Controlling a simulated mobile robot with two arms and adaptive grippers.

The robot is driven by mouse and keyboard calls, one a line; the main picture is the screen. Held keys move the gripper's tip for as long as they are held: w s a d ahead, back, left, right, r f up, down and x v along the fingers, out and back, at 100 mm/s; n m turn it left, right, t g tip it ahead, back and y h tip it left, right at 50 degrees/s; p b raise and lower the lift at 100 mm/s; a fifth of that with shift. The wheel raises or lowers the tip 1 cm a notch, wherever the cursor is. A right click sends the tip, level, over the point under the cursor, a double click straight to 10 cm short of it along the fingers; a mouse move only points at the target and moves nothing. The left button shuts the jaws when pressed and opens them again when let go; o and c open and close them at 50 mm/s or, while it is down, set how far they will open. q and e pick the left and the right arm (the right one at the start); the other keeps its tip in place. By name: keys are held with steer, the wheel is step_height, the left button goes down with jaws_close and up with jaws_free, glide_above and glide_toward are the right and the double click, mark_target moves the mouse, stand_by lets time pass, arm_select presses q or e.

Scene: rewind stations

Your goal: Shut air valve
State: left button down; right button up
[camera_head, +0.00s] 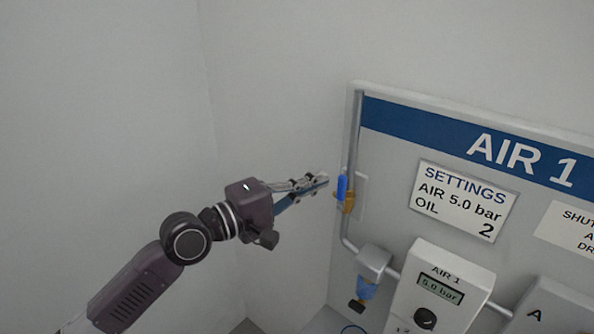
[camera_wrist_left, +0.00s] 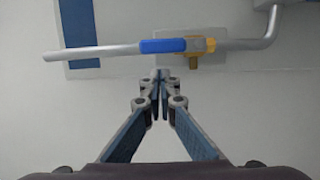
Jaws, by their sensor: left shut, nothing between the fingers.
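The air valve has a blue lever (camera_head: 342,188) and a brass body (camera_head: 348,203) on a grey vertical pipe at the left edge of the AIR 1 panel. The lever lies in line with the pipe. In the left wrist view the blue lever (camera_wrist_left: 163,46) runs along the pipe, with the brass body (camera_wrist_left: 200,50) at its right end. My left gripper (camera_head: 325,180) is shut and empty, just left of the lever. Its fingertips (camera_wrist_left: 160,75) point at the lever in the wrist view; whether they touch it is unclear. My right gripper is not in view.
The panel (camera_head: 392,94) carries a settings sign (camera_head: 464,201) and a gauge box (camera_head: 440,288) reading 5.0 bar. A filter unit (camera_head: 371,265) hangs on the pipe below the valve. The space left of the panel is bare wall.

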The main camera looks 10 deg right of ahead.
arm_select(q)
steer(key=shift+s+d+p, duration=0.3)
steer(key=shift+s+d, duration=0.15)
steer(key=shift+s, duration=0.2)
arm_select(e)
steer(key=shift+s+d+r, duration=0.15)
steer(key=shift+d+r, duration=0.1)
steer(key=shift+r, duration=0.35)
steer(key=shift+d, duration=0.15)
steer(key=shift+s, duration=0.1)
